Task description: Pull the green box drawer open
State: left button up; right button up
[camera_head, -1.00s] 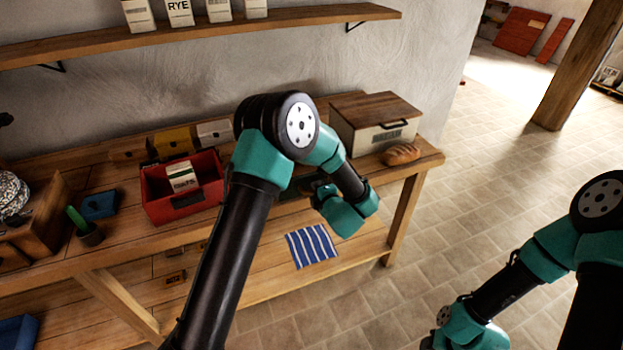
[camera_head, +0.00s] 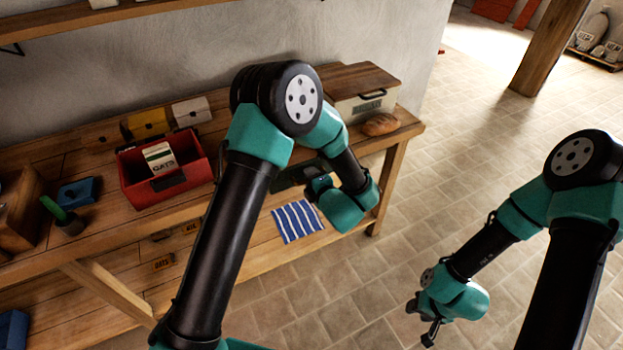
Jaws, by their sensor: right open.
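I cannot clearly make out a green box drawer. A dark green item (camera_head: 285,181) on the bench is partly covered by my left arm, and I cannot tell whether it is the box. My left arm crosses the middle of the view and bends down at the bench's front edge. Its teal wrist shows there, but its fingertips cannot be made out. My right gripper (camera_head: 421,322) is open and empty, low over the tiled floor, to the right of the bench and well apart from it.
On the bench (camera_head: 100,190) stand a red bin (camera_head: 140,192) with an oats packet (camera_head: 160,157), brown, yellow (camera_head: 147,122) and white (camera_head: 191,111) boxes, a wooden-lidded bread box (camera_head: 365,100) and a loaf (camera_head: 380,124). A striped cloth (camera_head: 298,222) lies on the lower shelf.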

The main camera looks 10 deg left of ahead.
pick_arm(q)
jog(key=shift+d, duration=0.1)
jog(key=v, duration=1.7)
jog(key=shift+s, duration=0.15)
jog(key=w+a+f+m+g+h, duration=0.35)
jog(key=a+f+m+h, duration=0.45)
jog(key=a+f+m, duration=0.5)
jog(key=s+a+f+m+g+h, duration=0.3)
jog(key=s+f+m+g, duration=0.1)
jog(key=s, duration=0.3)
jog(key=s+a+f+m+g+h, duration=0.2)
jog(key=s+f+m+g, duration=0.1)
jog(key=s+f+m, duration=0.4)
jog(key=shift+s+a+g+h, duration=0.35)
jog(key=shift+h, duration=0.05)
